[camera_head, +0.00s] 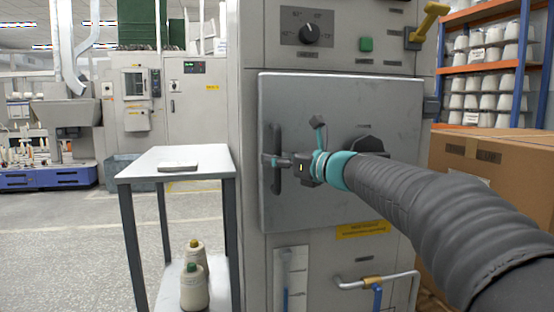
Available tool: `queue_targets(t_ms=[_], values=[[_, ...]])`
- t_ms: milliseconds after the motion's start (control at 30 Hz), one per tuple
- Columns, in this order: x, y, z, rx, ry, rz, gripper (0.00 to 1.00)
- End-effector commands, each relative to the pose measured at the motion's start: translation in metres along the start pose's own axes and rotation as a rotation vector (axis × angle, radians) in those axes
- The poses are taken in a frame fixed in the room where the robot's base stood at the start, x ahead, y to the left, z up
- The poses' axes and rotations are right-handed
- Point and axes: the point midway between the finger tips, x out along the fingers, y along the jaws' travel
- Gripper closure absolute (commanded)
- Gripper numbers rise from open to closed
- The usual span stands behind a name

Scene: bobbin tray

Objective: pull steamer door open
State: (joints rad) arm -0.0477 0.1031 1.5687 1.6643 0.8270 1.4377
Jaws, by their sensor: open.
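The steamer door (370,104) is a grey metal panel on the front of a tall grey cabinet, and it looks shut. A dark vertical handle (277,178) stands near its left edge. My gripper (270,160) is at the handle, with its fingertips at about the handle's mid-height. The jaws are open. Whether the fingers touch the handle is too small to tell. My arm comes in from the right and hides the lower right part of the door. A dark knob (368,144) on the door shows behind my arm.
A white-topped side table (165,153) stands close on the left, with thread cones (194,288) on its lower shelf. A cardboard box (480,150) and a rack of cones (490,60) stand on the right. A pipe (375,280) juts out below the door. Open floor lies at left.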

Motion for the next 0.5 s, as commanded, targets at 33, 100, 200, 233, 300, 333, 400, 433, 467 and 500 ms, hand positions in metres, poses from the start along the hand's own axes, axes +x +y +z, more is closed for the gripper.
queue_targets(t_ms=[33, 100, 200, 233, 300, 333, 400, 433, 467, 500], values=[[0.0015, 0.0001, 0.0, 0.0, 0.0, 0.0, 0.55], [0.0022, -0.0001, 0.0, 0.0, 0.0, -0.001, 0.55], [0.0022, -0.0002, 0.0, 0.0, 0.0, -0.001, 0.55], [0.0022, -0.0002, 0.0, 0.0, 0.0, -0.001, 0.55], [0.0021, -0.0002, 0.0, 0.0, 0.0, -0.001, 0.55], [0.0021, -0.0002, 0.0, 0.0, 0.0, -0.001, 0.62], [0.0021, -0.0001, 0.0, 0.0, 0.0, -0.001, 0.8], [0.0021, -0.0001, 0.0, 0.0, 0.0, -0.001, 0.87], [0.002, -0.0001, 0.0, 0.0, 0.0, -0.001, 0.95], [0.002, -0.0001, 0.0, 0.0, 0.0, -0.001, 1.0]])
